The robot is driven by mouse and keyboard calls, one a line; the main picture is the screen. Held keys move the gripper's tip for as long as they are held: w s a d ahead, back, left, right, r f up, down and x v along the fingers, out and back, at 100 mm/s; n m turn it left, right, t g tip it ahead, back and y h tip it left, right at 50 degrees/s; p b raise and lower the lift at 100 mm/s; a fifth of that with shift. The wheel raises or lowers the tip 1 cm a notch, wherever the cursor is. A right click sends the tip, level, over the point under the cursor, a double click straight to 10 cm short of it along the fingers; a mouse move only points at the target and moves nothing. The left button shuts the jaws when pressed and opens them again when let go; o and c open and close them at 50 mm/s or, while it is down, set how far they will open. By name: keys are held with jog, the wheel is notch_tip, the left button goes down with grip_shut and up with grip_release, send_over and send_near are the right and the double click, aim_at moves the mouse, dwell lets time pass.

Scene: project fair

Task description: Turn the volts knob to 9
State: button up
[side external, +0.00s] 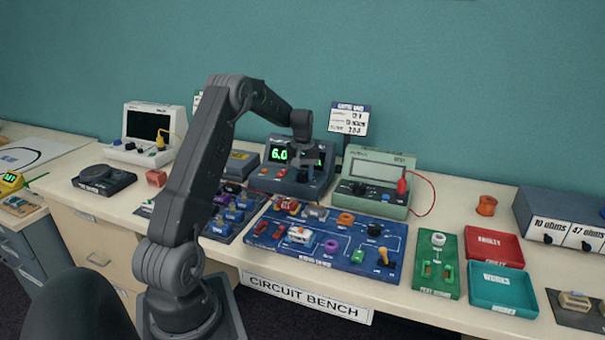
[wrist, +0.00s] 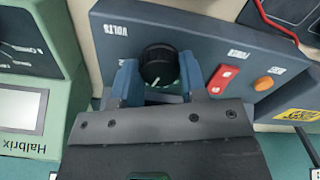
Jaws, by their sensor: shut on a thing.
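The volts knob (wrist: 159,64) is a black round knob with a pale pointer line, on the dark blue-grey front of the power supply (wrist: 204,28). The word VOLTS is printed beside it. In the wrist view my gripper (wrist: 158,78) has one blue finger on each side of the knob and is shut on it. In the side view the power supply (side external: 285,181) stands at the back of the bench with a green display (side external: 279,154) reading 6.0. There my gripper (side external: 303,172) is at its front panel, and the arm hides the knob and part of the display.
A red switch (wrist: 223,79) and an orange button (wrist: 263,83) sit beside the knob. A green meter (side external: 376,180) with a red lead stands close on the right. The blue circuit board (side external: 335,257) with several parts lies in front.

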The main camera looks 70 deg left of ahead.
aim_at(302, 174)
jog(key=shift+m, duration=2.8)
jog(key=shift+r, duration=0.1)
jog(key=o, duration=0.9)
notch_tip(302, 174, up, 14)
jog(key=shift+f, duration=0.15)
